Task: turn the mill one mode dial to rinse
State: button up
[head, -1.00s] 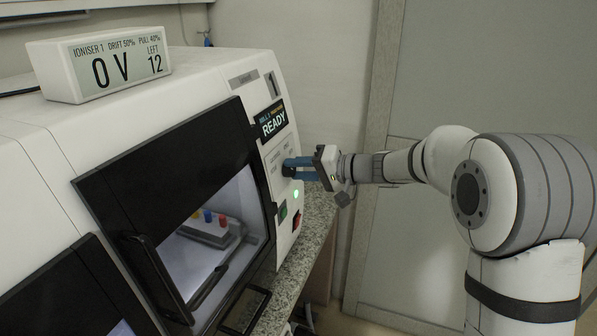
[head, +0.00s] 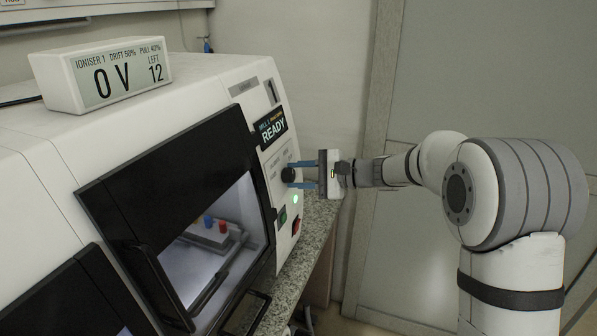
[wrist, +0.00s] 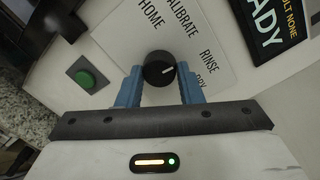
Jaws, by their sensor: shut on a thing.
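The mode dial (wrist: 160,70) is a round black knob with a white pointer line, on the white control panel of the mill; it also shows in the head view (head: 289,175). In the wrist view the pointer faces right, roughly at the RINSE label (wrist: 208,60), with DRY just below and CALIBRATE and HOME above. My gripper (wrist: 160,90) has its blue fingers on either side of the knob, shut on it. In the head view my gripper (head: 308,175) reaches the panel from the right, one finger above the other. The exact finger contact is hard to see.
A green button (wrist: 86,79) sits beside the dial. In the head view a red switch (head: 296,226) is below it and a READY display (head: 271,127) above. The mill's dark-framed door (head: 170,185) is left of the panel. The ioniser box (head: 100,75) stands on top.

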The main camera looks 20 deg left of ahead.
jog(key=shift+f+m+p, duration=0.1)
jog(key=shift+m+p, duration=0.45)
jog(key=shift+m, duration=1.05)
jog(key=shift+g, duration=0.3)
jog(key=o, duration=1)
jog(key=shift+d, duration=0.1)
jog(key=b+v, duration=0.1)
jog(key=v, duration=0.6)
jog(key=shift+d, duration=0.35)
